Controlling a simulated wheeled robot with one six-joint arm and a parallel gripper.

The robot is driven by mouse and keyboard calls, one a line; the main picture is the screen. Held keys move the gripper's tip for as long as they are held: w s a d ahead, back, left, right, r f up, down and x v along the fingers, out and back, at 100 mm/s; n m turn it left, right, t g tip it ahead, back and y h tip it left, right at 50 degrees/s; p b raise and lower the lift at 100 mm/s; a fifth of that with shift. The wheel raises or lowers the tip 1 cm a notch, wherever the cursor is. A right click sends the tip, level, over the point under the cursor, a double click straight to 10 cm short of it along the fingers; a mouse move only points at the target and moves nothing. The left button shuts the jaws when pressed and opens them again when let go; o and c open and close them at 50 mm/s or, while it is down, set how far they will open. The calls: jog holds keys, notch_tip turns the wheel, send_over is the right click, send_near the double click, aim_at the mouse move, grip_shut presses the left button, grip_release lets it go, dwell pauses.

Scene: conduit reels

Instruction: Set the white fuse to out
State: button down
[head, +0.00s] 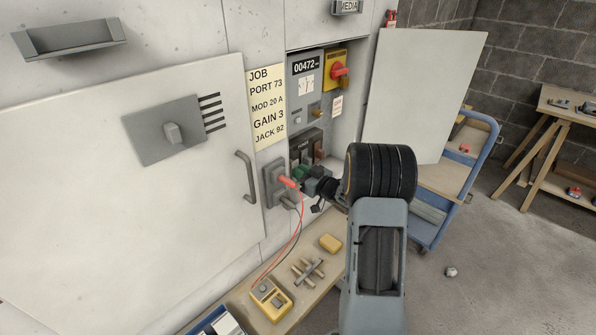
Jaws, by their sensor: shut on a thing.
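My gripper (312,184) is at the lower part of the open cabinet bay in the head view. It is shut on a small part in front of the fuse panel (304,138). The fingers and wrist hide that part, so I cannot tell which it is. The panel bears small pale and brown blocks (319,150). A green piece (300,173) shows just left of the fingers. I cannot clearly pick out the white fuse or its position.
Left of my gripper, a grey socket box (273,184) holds a red plug (288,181) with hanging leads. Above are a red rotary switch (339,71) and a meter (306,84). A bench (330,226) with a yellow tester (270,299) lies below. An open door (425,95) stands right.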

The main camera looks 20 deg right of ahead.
jog(key=c, duration=1)
grip_release()
jog(key=shift+c, duration=0.2)
jog(key=v, duration=1.3)
jog(key=shift+s, duration=0.35)
jog(key=shift+d+f, duration=0.1)
jog(key=shift+d, duration=0.05)
